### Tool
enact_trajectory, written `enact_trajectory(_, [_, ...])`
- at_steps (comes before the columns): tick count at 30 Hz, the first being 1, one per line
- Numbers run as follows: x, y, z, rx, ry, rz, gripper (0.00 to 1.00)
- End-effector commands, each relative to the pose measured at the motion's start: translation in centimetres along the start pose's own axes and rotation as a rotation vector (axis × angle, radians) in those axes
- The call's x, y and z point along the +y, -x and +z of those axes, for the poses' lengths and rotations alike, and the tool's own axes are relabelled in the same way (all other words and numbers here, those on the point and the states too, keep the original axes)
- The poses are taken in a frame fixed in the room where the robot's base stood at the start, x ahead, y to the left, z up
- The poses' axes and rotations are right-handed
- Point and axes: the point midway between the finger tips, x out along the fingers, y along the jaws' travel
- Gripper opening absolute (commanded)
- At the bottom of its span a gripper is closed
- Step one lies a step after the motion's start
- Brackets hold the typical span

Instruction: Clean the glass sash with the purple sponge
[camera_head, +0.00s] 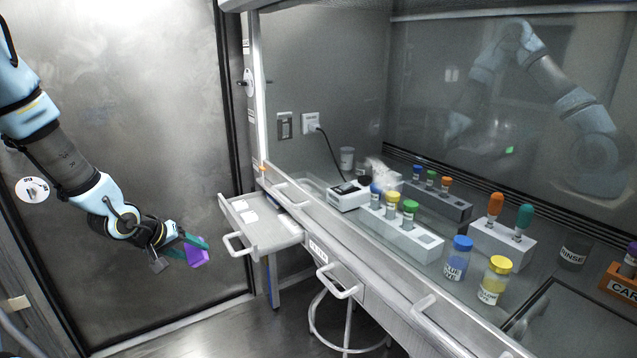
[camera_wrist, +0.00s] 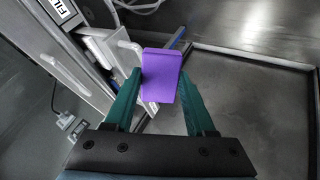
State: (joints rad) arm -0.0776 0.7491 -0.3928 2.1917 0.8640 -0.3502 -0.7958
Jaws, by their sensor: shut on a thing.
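The purple sponge (camera_head: 197,256) is at the lower left of the head view, in front of the metal door. My gripper (camera_head: 186,247) is shut on it and holds it in the air, clear of the bench. In the wrist view the sponge (camera_wrist: 161,75) sits between the green fingertips of my gripper (camera_wrist: 160,90). The glass sash (camera_head: 330,110) is the large clear pane across the front of the hood on the right. It reflects my arm. The sponge is to the left of the sash and apart from it.
An open drawer (camera_head: 262,226) juts out below the hood near the sponge. A round stool (camera_head: 345,310) stands under the bench. Inside the hood are racks with vials, a blue dye jar (camera_head: 457,258) and a yellow dye jar (camera_head: 494,282). The floor before the door is clear.

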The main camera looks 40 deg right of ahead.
Motion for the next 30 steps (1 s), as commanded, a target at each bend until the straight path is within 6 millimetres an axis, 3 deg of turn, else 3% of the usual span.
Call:
enact_trajectory(5, [5.9, -0.4, -0.5, 0.085, -0.041, 0.14, 0.11])
enact_trajectory(10, [14.6, 0.1, -0.1, 0.193, -0.095, 0.36, 0.11])
enact_trajectory(18, [28.2, 4.3, 3.2, 0.258, -0.192, 0.735, 0.11])
enact_trajectory(24, [33.8, 7.7, 6.0, 0.226, -0.24, 0.917, 0.11])
enact_trajectory(30, [35.8, 9.0, 7.1, 0.205, -0.256, 0.983, 0.11])
